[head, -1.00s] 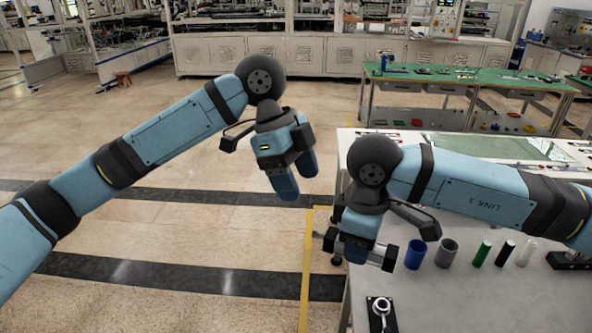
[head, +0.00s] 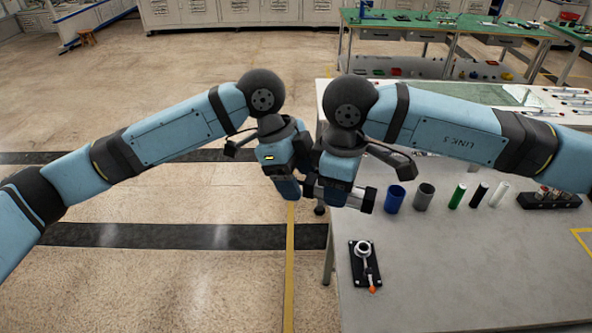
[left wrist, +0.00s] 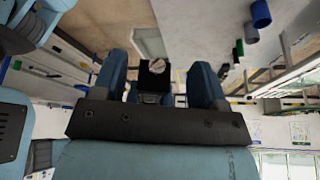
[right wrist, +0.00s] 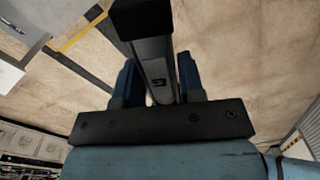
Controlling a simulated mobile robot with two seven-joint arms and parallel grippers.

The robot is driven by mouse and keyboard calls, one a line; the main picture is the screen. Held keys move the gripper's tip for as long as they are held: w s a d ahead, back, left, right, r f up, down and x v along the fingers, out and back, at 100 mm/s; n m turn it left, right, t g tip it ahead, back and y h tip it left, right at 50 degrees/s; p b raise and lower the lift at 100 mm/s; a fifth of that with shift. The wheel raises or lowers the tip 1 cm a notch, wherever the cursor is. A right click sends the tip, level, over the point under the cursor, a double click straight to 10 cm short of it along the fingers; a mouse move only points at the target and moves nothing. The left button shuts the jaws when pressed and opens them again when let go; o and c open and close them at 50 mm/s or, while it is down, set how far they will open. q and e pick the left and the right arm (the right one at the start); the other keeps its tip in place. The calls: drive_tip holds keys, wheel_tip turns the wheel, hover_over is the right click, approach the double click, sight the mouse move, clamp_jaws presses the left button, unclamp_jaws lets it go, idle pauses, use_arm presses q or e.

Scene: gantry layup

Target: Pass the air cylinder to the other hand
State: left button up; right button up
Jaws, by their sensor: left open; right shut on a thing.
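The air cylinder (head: 368,200), silver with black ends, is held crosswise in my right gripper (head: 334,195) beside the table's left edge. In the right wrist view the dark cylinder (right wrist: 155,62) runs between the two blue fingers, which are shut on it. My left gripper (head: 290,188) is open, close to the left of the right gripper. In the left wrist view the cylinder's black square end (left wrist: 152,76) shows between the open fingers, with gaps on both sides. How deep it sits between them is hard to tell. The grippers hide the cylinder's middle in the head view.
The grey table (head: 440,270) carries a blue cup (head: 395,199), a grey cup (head: 424,196), several small upright cylinders and a black block (head: 548,200). A black plate with a ringed part (head: 365,265) lies near its left edge. Open floor lies left.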

use_arm(q)
drive_tip(key=c, duration=1.2)
use_arm(e)
drive_tip(key=o, duration=1.2)
